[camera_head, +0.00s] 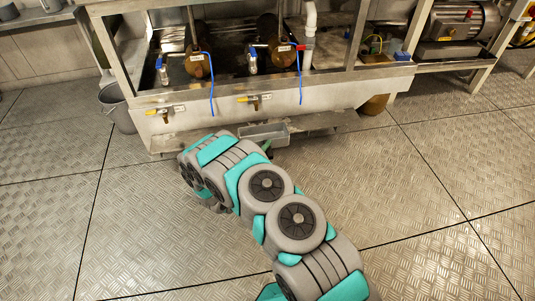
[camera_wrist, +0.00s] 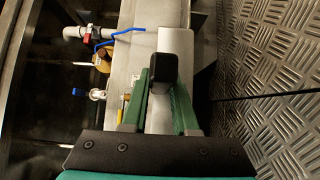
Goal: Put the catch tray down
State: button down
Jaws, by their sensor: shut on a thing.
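The catch tray (camera_head: 264,131) is a small grey rectangular tray, seen in the head view just beyond the end of my arm. It is level with the low metal ledge under the machine's front panel; I cannot tell whether it touches the ledge. My gripper (camera_head: 267,146) is mostly hidden behind my arm there. In the wrist view my gripper (camera_wrist: 164,72) has its green fingers shut on a black block, which looks like the tray's grip. A pale grey part of the tray (camera_wrist: 173,40) shows beyond it.
The low metal ledge (camera_head: 322,122) runs along the machine's foot. Two yellow-handled valves (camera_head: 254,99) and blue hoses (camera_head: 299,75) are on the front panel above. A grey bucket (camera_head: 118,108) stands at the left. The checker-plate floor (camera_head: 400,210) in front is clear.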

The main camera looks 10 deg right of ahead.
aim_at(263, 142)
jog(key=shift+w+b, duration=0.9)
jog(key=shift+w, duration=3.45)
jog(key=shift+f, duration=0.55)
jog(key=c, duration=0.6)
grip_release()
jog(key=p+v, duration=0.1)
jog(key=v, duration=0.7)
